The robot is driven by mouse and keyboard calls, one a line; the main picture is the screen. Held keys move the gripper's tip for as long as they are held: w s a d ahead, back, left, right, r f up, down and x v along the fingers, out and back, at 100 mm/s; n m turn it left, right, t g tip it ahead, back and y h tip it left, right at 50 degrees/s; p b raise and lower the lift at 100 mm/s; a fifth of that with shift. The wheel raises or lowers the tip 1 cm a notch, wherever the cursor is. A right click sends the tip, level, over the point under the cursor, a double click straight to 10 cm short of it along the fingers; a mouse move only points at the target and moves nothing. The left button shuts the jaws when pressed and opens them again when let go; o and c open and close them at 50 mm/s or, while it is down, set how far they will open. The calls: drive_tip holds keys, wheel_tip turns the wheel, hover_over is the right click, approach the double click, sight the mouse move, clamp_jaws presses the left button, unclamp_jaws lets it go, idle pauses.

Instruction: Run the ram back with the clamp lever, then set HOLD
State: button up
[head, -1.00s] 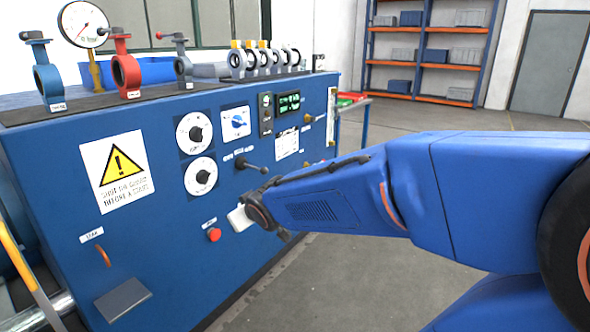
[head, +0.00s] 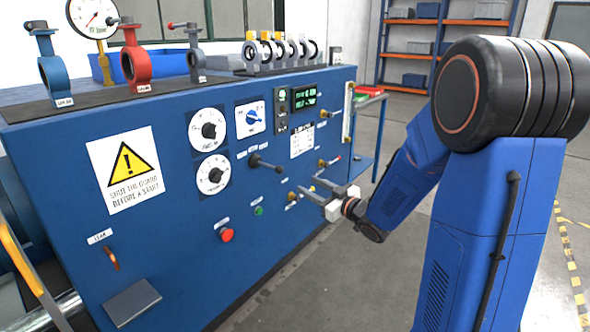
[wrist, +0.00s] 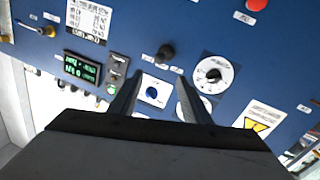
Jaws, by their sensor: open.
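The wrist view shows this knob (wrist: 152,93) between my fingers. My gripper (head: 305,188) is open and empty, in front of the panel, right of and below the lever, apart from it. I cannot make out the ram.
Two dials (head: 208,130), a red button (head: 227,235), a green button (head: 259,211) and a lit green display (head: 305,98) are on the panel. Small brass-stemmed valves (head: 330,162) stick out near my gripper. Valve bodies (head: 135,65) stand on the bench top. Floor right of the bench is open.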

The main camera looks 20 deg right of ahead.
sight(282, 171)
drive_tip(key=x, duration=1.7)
drive_tip(key=shift+w, duration=0.15)
drive_tip(key=shift+a, duration=0.1)
clamp_jaws()
